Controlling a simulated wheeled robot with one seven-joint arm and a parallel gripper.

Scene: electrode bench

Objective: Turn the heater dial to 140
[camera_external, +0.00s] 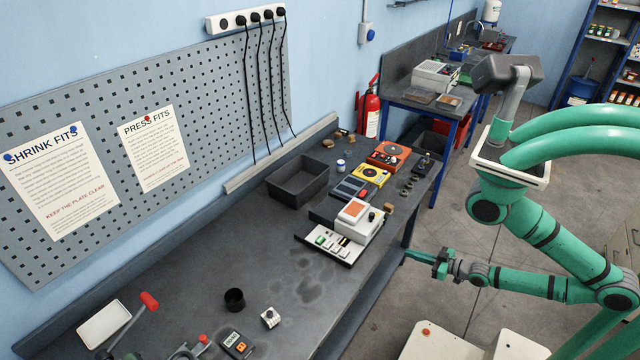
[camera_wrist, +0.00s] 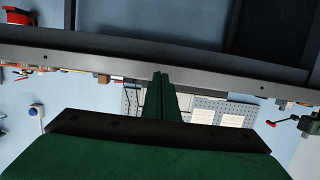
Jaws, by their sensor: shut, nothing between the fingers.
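A white box with an orange top plate (camera_external: 354,210), which looks like the heater, stands near the bench's front edge in the external view. A small black knob (camera_external: 372,216) shows on it and may be the dial; its setting is too small to read. My gripper (camera_external: 412,255) is off the bench's front edge, to the right of and lower than the box, apart from it. Its green fingers (camera_wrist: 161,92) are together and empty in the wrist view. The dial cannot be made out in the wrist view.
An empty dark tray (camera_external: 298,181) and yellow (camera_external: 370,175) and orange-red (camera_external: 388,155) devices stand behind. The bench edge (camera_wrist: 210,84) crosses the wrist view, which looks upside down.

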